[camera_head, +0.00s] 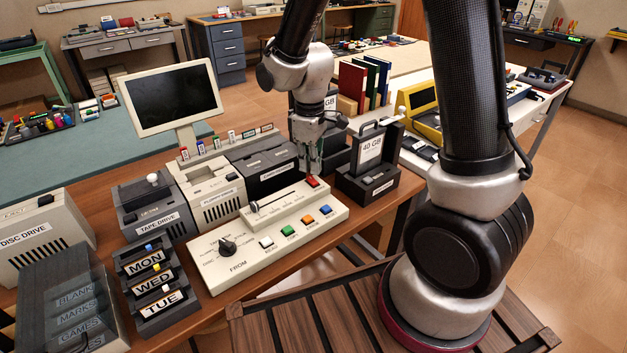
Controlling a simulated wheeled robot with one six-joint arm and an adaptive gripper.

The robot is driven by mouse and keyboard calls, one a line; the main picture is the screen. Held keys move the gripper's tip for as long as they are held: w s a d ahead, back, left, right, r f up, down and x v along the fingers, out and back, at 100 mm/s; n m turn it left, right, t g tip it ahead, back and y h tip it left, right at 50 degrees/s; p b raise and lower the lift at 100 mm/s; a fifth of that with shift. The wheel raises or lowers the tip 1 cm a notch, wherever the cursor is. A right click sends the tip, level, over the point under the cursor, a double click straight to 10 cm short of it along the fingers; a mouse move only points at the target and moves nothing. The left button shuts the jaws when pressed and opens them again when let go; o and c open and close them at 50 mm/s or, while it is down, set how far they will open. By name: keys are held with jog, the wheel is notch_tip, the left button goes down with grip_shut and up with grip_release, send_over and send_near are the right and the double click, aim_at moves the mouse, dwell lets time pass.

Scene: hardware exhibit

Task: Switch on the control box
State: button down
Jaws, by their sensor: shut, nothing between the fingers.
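The control box (262,262), a cream panel on the brown table, lies in the middle of the head view. It has a black dial (227,246) at its left and a row of coloured buttons along its front. A raised unit with a pale slider bar (278,203) stands at its back, with a red switch (313,182) near that unit's right end. My gripper (312,172) is shut and empty, pointing down right above or at the red switch. I cannot tell whether it touches the switch or which way the switch is set.
A tape drive (158,219) and a floppy drive (214,195) stand to the left, below a monitor (172,97). A black 40 GB unit (366,172) stands close to the right of my gripper. A MON/WED/TUE rack (156,292) sits at the front left.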

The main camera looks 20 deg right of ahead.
aim_at(312, 178)
jog(key=shift+f, duration=1.15)
dwell(0.7)
jog(key=shift+r, duration=3.5)
jog(key=shift+s+d+m, duration=0.1)
jog(key=shift+s+m, duration=0.1)
jog(key=shift+m, duration=0.1)
jog(key=shift+s+d+f+m+g, duration=0.2)
jog(key=shift+s+m+g, duration=0.1)
jog(key=shift+s, duration=0.25)
jog(key=shift+s+d+f+m+g, duration=0.1)
jog(key=shift+s+d+m+g, duration=0.15)
jog(key=shift+s, duration=0.3)
jog(key=s+d+r+m+t, duration=0.5)
jog(key=s+d+r+m, duration=0.3)
jog(key=s+d+r, duration=0.5)
jog(key=s+r, duration=0.3)
jog(key=shift+s+d+r, duration=0.15)
jog(key=shift+s+d, duration=0.05)
jog(key=shift+d, duration=0.2)
